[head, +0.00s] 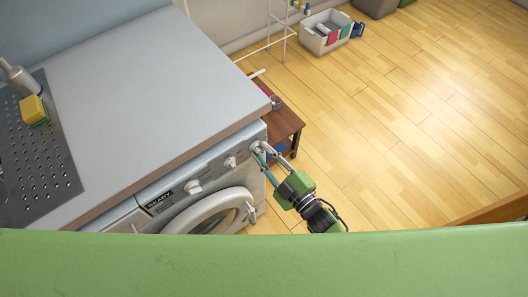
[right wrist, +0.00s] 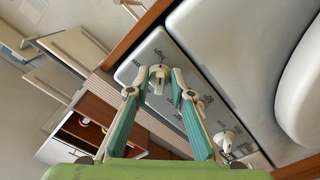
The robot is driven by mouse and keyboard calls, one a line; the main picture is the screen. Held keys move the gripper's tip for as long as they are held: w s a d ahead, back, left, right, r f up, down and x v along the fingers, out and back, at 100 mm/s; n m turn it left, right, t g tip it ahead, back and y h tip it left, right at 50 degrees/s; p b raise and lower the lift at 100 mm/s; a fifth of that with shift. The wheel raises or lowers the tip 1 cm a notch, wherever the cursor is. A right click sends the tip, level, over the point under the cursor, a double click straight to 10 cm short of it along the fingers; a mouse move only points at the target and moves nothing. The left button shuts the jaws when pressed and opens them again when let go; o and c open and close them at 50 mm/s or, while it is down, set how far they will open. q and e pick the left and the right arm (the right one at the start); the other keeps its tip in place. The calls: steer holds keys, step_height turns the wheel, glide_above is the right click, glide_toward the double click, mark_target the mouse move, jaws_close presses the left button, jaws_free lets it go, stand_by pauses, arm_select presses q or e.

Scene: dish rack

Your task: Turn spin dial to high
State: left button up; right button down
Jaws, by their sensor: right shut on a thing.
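The spin dial is a white knob (right wrist: 158,74) on the washing machine's control panel. In the right wrist view it sits between my right gripper's fingertips (right wrist: 157,90), with its grip bar visible. A label that seems to read "high" is printed just above it in that view; other small labels are hard to read. In the head view my right gripper (head: 264,151) reaches the right end of the panel and is shut on the dial, which is mostly hidden there. My left gripper is not in view.
The washing machine (head: 218,207) has more knobs (head: 194,187) and a small display (head: 158,195) left of the gripper. Its round door shows below. A grey countertop (head: 140,90) overhangs the panel. A small brown table (head: 286,126) stands close behind the gripper. Open floor lies to the right.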

steer(key=shift+f+m, duration=0.1)
steer(key=shift+m, duration=0.3)
steer(key=c, duration=2.1)
jaws_free()
steer(key=shift+c, duration=0.2)
steer(key=v, duration=1.2)
steer(key=shift+f, duration=0.1)
